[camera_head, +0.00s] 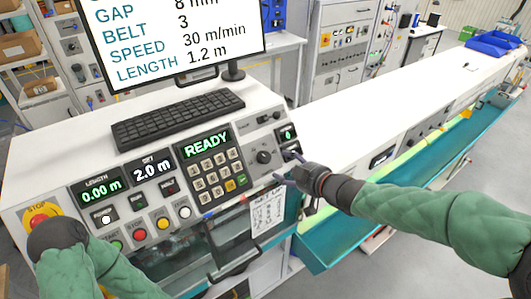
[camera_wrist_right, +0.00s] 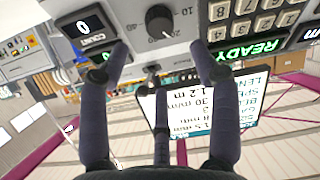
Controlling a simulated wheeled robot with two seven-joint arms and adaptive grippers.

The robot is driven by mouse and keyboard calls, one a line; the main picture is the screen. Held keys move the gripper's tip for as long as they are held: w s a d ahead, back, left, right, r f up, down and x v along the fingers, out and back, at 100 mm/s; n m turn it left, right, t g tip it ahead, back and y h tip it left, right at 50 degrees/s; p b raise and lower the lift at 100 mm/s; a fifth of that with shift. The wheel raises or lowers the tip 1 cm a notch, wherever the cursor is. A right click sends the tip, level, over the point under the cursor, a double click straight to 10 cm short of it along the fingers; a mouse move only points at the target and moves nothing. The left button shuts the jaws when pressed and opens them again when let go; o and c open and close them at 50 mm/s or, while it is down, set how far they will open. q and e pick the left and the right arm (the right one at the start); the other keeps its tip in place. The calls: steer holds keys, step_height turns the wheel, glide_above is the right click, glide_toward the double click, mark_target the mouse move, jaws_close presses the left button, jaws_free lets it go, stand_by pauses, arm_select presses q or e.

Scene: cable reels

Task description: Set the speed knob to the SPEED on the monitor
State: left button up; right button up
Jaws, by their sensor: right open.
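The monitor (camera_head: 175,40) reads SPEED 30 m/min in the head view. It also shows upside down in the right wrist view (camera_wrist_right: 190,110). The speed knob (camera_head: 264,157) is a black round knob at the right of the control panel. In the right wrist view the knob (camera_wrist_right: 160,20) shows near the top, with scale numbers around it; its exact setting is hard to read. My right gripper (camera_head: 284,168) is open and empty, just beside the knob, with its fingers (camera_wrist_right: 158,55) spread below it and apart from it. My left gripper (camera_head: 58,237) is a dark shape at the lower left; its fingers are hidden.
The panel holds a keypad (camera_head: 213,173), a READY display (camera_head: 205,144) and several buttons. A small display reading 0 (camera_head: 287,134) sits near the knob. A keyboard (camera_head: 178,119) lies behind. The red STOP button (camera_head: 40,218) is close to my left gripper.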

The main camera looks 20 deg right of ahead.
mark_target(267, 159)
steer(key=b+x, duration=0.1)
steer(key=x, duration=0.9)
steer(key=shift+f+b, duration=0.2)
steer(key=shift+b, duration=0.1)
steer(key=shift+s, duration=0.1)
steer(key=c, duration=1.1)
